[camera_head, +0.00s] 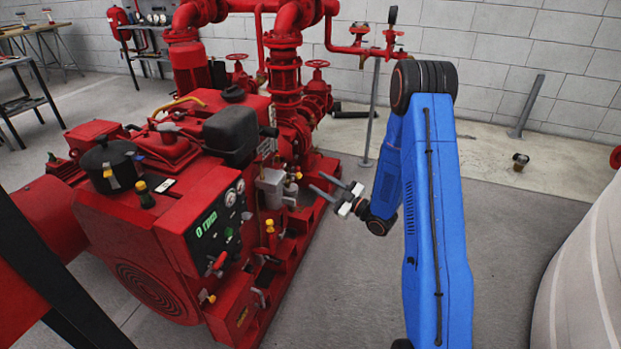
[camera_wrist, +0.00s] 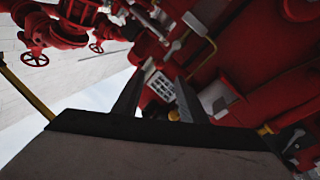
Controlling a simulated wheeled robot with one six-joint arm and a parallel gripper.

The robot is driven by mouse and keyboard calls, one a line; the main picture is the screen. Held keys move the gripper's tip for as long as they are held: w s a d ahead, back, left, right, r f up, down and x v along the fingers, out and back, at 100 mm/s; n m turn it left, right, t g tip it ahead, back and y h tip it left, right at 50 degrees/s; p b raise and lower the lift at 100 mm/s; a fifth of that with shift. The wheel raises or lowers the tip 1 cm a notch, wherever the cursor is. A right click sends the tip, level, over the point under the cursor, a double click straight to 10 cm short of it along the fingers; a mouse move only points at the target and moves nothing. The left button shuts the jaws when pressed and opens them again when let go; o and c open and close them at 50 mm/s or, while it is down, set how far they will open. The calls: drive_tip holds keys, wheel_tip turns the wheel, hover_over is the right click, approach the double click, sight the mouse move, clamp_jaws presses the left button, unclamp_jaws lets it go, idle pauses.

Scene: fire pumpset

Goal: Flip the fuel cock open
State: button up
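The red pump engine (camera_head: 150,235) fills the left half of the head view. Several small fittings sit on its side: a red lever (camera_head: 217,263), a yellow-tipped fitting (camera_head: 207,297) below it, and a yellow-topped fitting (camera_head: 270,226) to the right. I cannot tell for sure which is the fuel cock. My gripper (camera_head: 326,188) is open and empty, to the right of the engine, with its fingers pointing toward it. In the wrist view my gripper (camera_wrist: 158,97) shows two separated dark fingers, with a small yellow knob (camera_wrist: 173,115) visible between them, apart from both.
A grey canister (camera_head: 271,187) is mounted on the engine's side. Red pipes and valves (camera_head: 287,70) rise behind it. A thin grey post (camera_head: 371,115) stands behind my arm. A pale rounded object (camera_head: 590,270) is at the right edge.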

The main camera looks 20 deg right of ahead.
drive_tip(key=v, duration=0.9)
drive_tip(key=shift+w, duration=0.1)
